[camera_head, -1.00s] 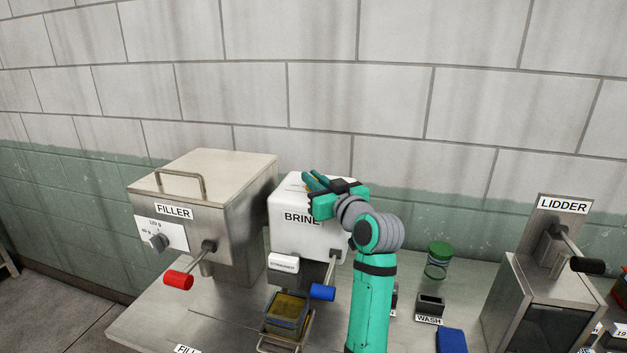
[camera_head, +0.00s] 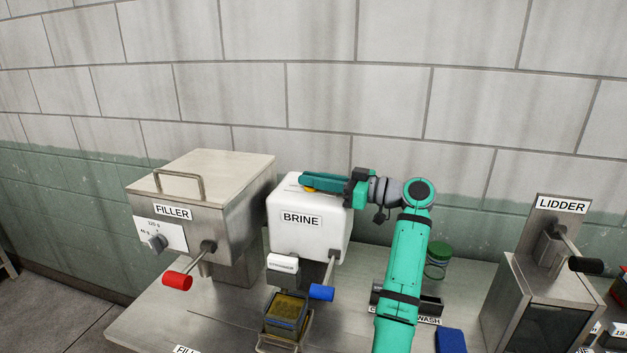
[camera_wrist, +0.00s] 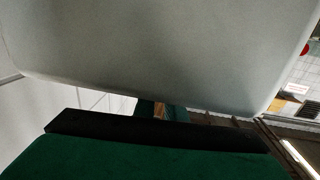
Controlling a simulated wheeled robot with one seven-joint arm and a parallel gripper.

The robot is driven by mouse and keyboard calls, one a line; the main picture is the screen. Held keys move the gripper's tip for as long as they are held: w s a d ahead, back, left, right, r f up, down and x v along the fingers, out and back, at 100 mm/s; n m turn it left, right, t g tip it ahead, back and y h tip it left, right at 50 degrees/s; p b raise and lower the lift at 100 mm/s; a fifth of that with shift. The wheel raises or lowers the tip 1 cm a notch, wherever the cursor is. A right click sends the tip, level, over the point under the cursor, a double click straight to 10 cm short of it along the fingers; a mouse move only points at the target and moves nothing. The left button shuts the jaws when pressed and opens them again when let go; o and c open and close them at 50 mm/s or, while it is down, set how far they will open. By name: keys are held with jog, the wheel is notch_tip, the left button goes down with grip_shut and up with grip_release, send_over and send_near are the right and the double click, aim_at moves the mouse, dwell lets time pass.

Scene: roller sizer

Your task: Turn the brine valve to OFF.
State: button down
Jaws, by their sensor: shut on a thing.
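The white BRINE box (camera_head: 305,236) stands on the bench in the middle of the head view. A small yellow piece (camera_head: 309,189), apparently the brine valve's handle, shows at its top, mostly hidden by my fingers. My gripper (camera_head: 308,182) lies level across the top of the box from the right, fingers pointing left, shut on this piece. Any OFF marking is hidden or too small to read. In the wrist view, a pale box surface fills the upper part, and a small brownish piece (camera_wrist: 160,110) shows near the green finger.
The steel FILLER (camera_head: 205,220) with a red lever stands close on the left. A green-lidded jar (camera_head: 438,262) stands behind my arm; the LIDDER (camera_head: 540,300) is at right.

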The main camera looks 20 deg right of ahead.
jog(key=shift+f+g, duration=0.2)
jog(key=shift+g, duration=0.1)
jog(key=c, duration=1.8)
grip_release()
jog(key=shift+r, duration=0.1)
jog(key=v, duration=1)
jog(key=shift+s+d, duration=0.2)
jog(key=shift+d, duration=0.15)
